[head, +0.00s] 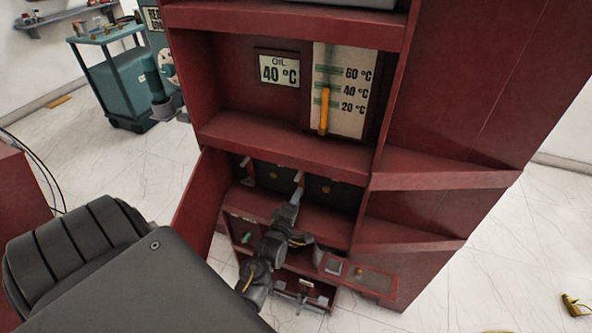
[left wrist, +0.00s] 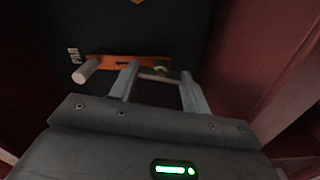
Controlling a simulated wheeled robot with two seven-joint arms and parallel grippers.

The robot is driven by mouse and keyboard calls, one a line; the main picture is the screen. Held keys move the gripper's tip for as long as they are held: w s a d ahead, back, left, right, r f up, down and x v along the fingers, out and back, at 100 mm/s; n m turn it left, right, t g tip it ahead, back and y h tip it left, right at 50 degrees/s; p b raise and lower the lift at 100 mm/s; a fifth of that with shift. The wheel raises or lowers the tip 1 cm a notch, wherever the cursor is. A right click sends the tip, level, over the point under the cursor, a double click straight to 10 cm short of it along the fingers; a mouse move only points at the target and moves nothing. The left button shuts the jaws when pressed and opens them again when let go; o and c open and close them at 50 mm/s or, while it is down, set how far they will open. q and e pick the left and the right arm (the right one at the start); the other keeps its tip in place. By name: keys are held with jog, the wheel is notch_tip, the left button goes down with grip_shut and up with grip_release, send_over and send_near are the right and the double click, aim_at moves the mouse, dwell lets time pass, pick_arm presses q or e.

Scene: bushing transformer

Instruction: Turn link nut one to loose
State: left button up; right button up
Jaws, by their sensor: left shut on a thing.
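My left gripper (head: 298,178) reaches into the dark recess low in the red cabinet (head: 188,205). In the left wrist view its two fingers (left wrist: 160,82) straddle a small pale part, which I take to be the link nut (left wrist: 153,76), at the right end of an orange link bar (left wrist: 112,62). The fingers largely hide the nut, so its turn cannot be read. A pale pink peg (left wrist: 86,70) sticks out at the bar's left end, beside lettering that looks like "PAR". My right gripper is not in view.
Above the recess are an oil display (head: 279,70) reading 40 °C and a temperature scale (head: 340,90). Red walls (left wrist: 262,55) flank the recess closely. A teal cart (head: 120,85) stands at the far left. Pale floor at right is mostly clear.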

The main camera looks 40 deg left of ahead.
pick_arm(q)
jog(key=shift+n+p, duration=0.35)
jog(key=shift+n, duration=0.55)
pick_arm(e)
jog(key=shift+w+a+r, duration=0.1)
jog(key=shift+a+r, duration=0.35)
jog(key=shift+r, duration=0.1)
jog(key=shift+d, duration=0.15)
pick_arm(q)
jog(key=o, duration=1)
